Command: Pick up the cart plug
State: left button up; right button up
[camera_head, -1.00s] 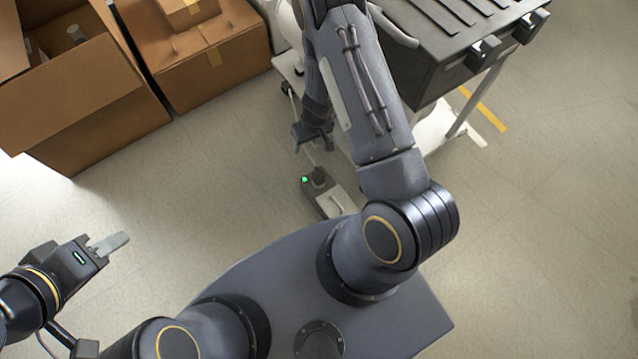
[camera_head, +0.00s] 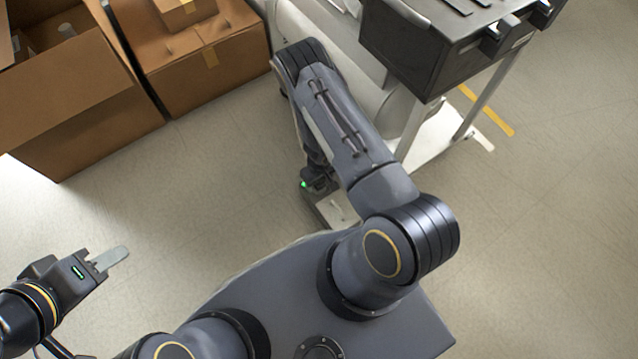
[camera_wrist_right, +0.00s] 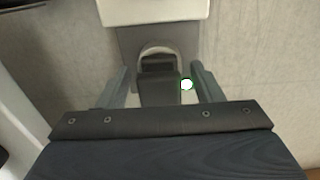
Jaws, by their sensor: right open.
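The cart plug (camera_wrist_right: 158,86) is a dark block seated at a rounded recess in a grey floor unit (camera_wrist_right: 128,42). The unit has a pale panel and a green light beside the plug. My right gripper (camera_wrist_right: 160,88) is open, with one finger on each side of the plug and gaps visible between. In the head view my right gripper (camera_head: 317,180) is low over the unit (camera_head: 338,210), and my arm hides most of the plug. My left gripper (camera_head: 115,258) is over bare floor at the lower left, with its fingers seen edge-on.
Open cardboard boxes (camera_head: 75,105) stand at the upper left, with a closed box (camera_head: 205,75) beside them. A dark cabinet on a white frame (camera_head: 440,60) stands at the upper right, close to my right arm. The floor at left and right is clear.

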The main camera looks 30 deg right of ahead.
jog(key=c, duration=1.1)
jog(key=shift+r, duration=0.15)
